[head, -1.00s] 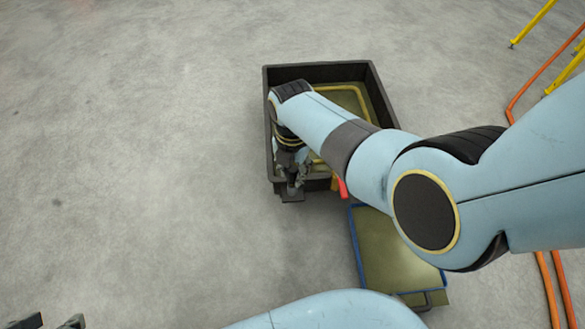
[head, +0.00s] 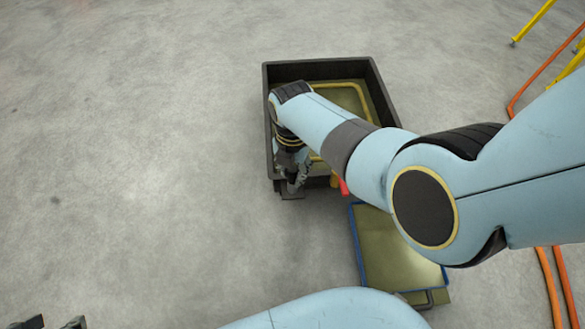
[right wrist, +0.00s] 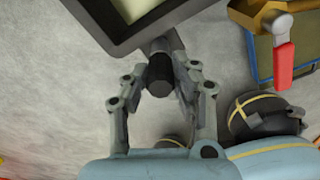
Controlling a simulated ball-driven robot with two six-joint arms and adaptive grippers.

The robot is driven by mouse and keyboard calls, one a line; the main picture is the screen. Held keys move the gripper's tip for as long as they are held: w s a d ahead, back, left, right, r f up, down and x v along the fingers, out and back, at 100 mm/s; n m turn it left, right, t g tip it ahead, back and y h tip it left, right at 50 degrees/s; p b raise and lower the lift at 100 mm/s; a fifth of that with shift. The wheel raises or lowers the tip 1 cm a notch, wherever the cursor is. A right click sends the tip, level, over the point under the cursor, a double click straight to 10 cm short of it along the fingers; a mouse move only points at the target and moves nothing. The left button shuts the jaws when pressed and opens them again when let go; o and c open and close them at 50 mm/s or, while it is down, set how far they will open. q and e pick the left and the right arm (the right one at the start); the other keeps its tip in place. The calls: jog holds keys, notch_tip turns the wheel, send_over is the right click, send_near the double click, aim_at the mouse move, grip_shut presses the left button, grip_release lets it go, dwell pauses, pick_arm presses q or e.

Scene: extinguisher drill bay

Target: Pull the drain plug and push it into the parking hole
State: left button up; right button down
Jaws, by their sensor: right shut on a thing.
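A dark ribbed plug (right wrist: 160,80) sits between the fingertips of my right gripper (right wrist: 162,77) in the right wrist view. The gripper is shut on it. The plug lines up with a grey stub (right wrist: 160,45) at the edge of the black tub (right wrist: 125,38); I cannot tell how deep it sits or which hole this is. In the head view my right gripper (head: 296,180) is at the front left of the black tub (head: 267,125), partly hidden by my arm. My left gripper (head: 50,323) shows only its fingertips, apart and empty, at the bottom left.
A red handle (head: 344,187) sticks out at the tub's front; it also shows in the right wrist view (right wrist: 284,62). A blue-rimmed tray (head: 357,245) stands in front of the tub. Orange hoses (head: 562,288) and yellow legs lie right. The left floor is clear.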

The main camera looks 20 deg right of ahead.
jog(key=shift+f, duration=0.15)
jog(key=c, duration=1)
grip_release()
